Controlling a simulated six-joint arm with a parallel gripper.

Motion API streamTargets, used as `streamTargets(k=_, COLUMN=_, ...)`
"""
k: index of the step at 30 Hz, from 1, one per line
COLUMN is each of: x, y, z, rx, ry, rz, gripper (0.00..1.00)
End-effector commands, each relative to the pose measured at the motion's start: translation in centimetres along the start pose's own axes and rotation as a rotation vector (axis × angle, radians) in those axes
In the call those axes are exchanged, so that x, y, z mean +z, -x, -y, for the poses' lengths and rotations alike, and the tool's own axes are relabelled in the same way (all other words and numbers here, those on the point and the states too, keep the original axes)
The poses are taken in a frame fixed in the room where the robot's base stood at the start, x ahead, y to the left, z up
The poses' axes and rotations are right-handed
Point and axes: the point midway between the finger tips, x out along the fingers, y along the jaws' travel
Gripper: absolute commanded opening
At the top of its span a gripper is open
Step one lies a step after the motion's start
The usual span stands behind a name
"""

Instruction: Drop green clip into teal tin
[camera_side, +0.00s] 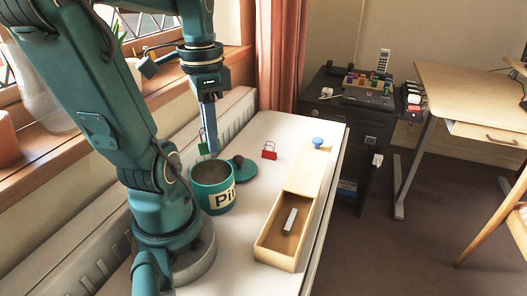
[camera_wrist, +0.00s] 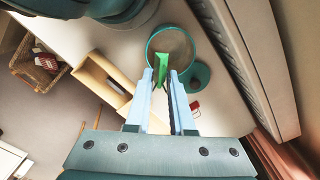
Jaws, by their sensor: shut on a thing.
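The green clip (camera_side: 203,148) hangs from my gripper (camera_side: 208,125) just above the teal tin (camera_side: 217,201) in the side view. In the wrist view the green clip (camera_wrist: 162,65) shows at the tips of my gripper (camera_wrist: 162,80), which is shut on it. The open mouth of the teal tin (camera_wrist: 183,36) lies behind and beyond the clip in that view. The tin stands upright on the white table, with part of a label reading "Pi" on its front. Its teal lid (camera_side: 240,170) with a round knob lies on the table beside it.
A red clip (camera_side: 269,151) stands on the table beyond the lid. A wooden box (camera_side: 270,245) holding a pale bar is at the front right, its lid partly slid back. A blue knob (camera_side: 318,143) is near the far edge. A ribbed radiator (camera_side: 233,111) runs along the left.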

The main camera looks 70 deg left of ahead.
Motion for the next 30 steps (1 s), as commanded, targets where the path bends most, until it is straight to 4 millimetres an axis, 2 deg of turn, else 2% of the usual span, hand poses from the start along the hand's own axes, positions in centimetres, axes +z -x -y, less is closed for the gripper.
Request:
streamTargets(k=7, x=0.0, y=-2.1, z=0.0, rx=0.002, ry=-0.001, rz=0.002, gripper=0.0)
streamTargets(k=18, x=0.0, y=-2.5, z=0.0, rx=0.0, ry=-0.001, rz=0.0, gripper=0.0)
streamTargets(k=19, x=0.0, y=-2.5, z=0.0, rx=0.0, ry=-0.001, rz=0.0, gripper=0.33)
streamTargets(k=21, x=0.0, y=-2.5, z=0.0, rx=0.0, ry=-0.001, rz=0.0, gripper=0.56)
streamTargets(k=30, x=0.0, y=-2.4, z=0.0, rx=-0.001, ry=-0.001, rz=0.0, gripper=0.56)
